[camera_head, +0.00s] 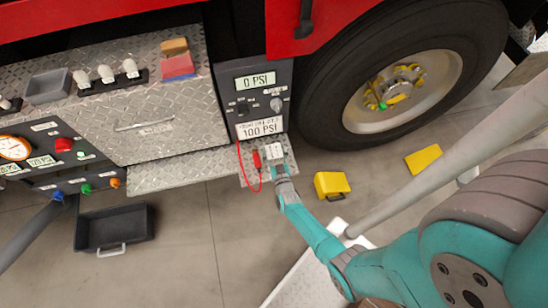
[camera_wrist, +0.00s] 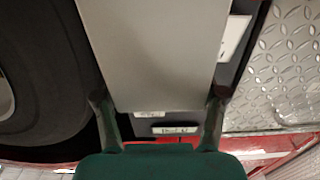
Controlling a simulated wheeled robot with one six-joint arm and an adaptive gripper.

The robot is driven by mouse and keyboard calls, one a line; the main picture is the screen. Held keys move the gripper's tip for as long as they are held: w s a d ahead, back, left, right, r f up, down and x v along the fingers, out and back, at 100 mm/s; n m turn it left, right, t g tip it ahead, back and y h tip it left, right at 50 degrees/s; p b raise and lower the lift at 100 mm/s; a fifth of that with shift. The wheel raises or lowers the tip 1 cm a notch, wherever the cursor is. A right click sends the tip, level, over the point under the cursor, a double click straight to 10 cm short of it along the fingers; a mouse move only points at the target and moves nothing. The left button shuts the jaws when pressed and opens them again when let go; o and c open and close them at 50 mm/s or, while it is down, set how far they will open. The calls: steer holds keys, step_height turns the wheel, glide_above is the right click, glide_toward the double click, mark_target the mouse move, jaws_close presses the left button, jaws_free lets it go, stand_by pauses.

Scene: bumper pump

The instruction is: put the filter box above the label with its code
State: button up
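The filter box fills the middle of the wrist view as a plain pale grey face (camera_wrist: 155,50). My gripper (camera_wrist: 160,95) has one finger on each side of it, both seeming to touch its edges. In the head view, my gripper (camera_head: 279,168) is at the low step, with a small whitish box (camera_head: 272,151) at its tip, just below the grey pressure panel (camera_head: 252,92). Small white labels (camera_wrist: 175,130) show past the box in the wrist view, too blurred to read. The box partly hides the panel behind it in that view.
A red clip (camera_head: 256,160) with a red cord is left of my gripper. The big tyre (camera_head: 318,95) stands to the right. A yellow block (camera_head: 331,184), a yellow wedge (camera_head: 423,158) and a black tray (camera_head: 114,229) lie on the floor. Diamond plate (camera_head: 150,130) is at left.

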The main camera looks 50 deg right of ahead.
steer(key=c, duration=0.8)
steer(key=shift+c, duration=1)
steer(key=shift+r, duration=0.15)
